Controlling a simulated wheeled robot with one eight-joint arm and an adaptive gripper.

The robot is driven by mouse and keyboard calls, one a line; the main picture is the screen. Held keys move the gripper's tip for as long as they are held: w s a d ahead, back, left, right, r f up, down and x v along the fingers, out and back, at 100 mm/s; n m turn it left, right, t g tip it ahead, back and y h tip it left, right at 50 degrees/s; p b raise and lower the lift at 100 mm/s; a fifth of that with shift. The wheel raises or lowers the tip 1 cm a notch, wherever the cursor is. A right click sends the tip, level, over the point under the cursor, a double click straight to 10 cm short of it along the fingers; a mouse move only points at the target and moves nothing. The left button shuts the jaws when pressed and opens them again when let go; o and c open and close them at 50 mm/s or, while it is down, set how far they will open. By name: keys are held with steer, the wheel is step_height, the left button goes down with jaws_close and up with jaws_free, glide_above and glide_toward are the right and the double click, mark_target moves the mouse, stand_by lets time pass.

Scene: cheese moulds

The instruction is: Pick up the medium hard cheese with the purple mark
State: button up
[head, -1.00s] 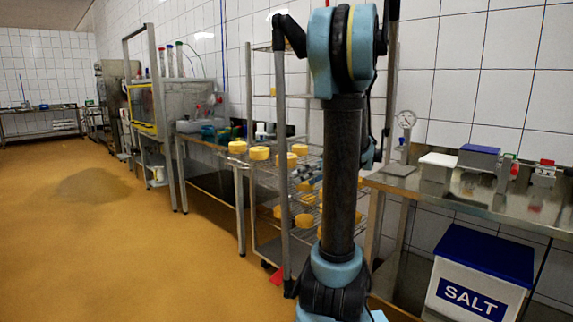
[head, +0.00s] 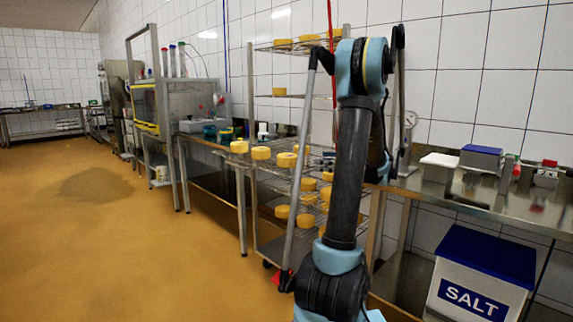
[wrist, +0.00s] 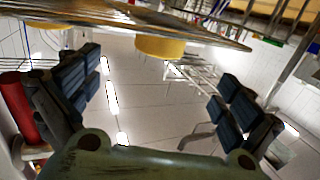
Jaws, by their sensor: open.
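Several round yellow cheeses stand on the wire rack (head: 272,190) in the head view, among them one on a middle shelf (head: 287,159) and one alone on an upper shelf (head: 279,91). No purple mark can be made out, so I cannot tell which cheese is the marked one. My arm hides part of the rack in the head view.
A steel table (head: 480,200) with a white-topped item (head: 439,163) stands right of the rack. A blue-lidded salt bin (head: 483,262) is below it. A steel bench (head: 205,143) adjoins the rack on the left. The floor at left is clear.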

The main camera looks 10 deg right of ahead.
mark_target(287, 158)
steer(key=x, duration=0.9)
steer(key=shift+w+a, duration=0.25)
steer(key=shift+a, duration=0.1)
steer(key=shift+x, duration=2.55)
steer(key=shift+r, duration=0.15)
steer(key=shift+c, duration=0.3)
steer(key=c, duration=1.1)
